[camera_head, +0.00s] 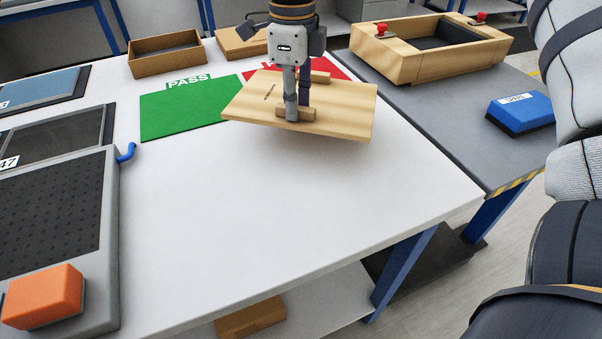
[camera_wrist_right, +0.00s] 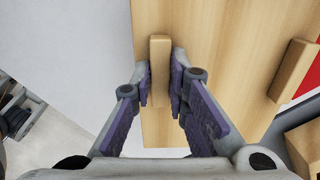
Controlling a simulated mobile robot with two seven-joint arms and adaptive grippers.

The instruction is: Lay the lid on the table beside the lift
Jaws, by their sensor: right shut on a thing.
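The lid (camera_head: 345,108) is a flat light-wood board with two raised wooden bars. My right gripper (camera_head: 297,110) is shut on the near bar and holds the lid slightly tilted above the white table (camera_head: 240,210), near its right side. In the right wrist view, the lid (camera_wrist_right: 220,50) hangs below the gripper (camera_wrist_right: 160,85), and its bar (camera_wrist_right: 158,50) is between the purple finger pads. The grey surface (camera_head: 440,95) with a yellow-black striped edge is right of the table; it looks like the lift. My left gripper is not in view.
A green PASS mat (camera_head: 180,115) and a partly hidden red mat (camera_head: 340,68) lie behind the lid. An open wooden crate (camera_head: 405,68) and a blue box (camera_head: 520,112) stand on the grey surface. An orange block (camera_head: 42,297) is at front left. The table's middle and front are clear.

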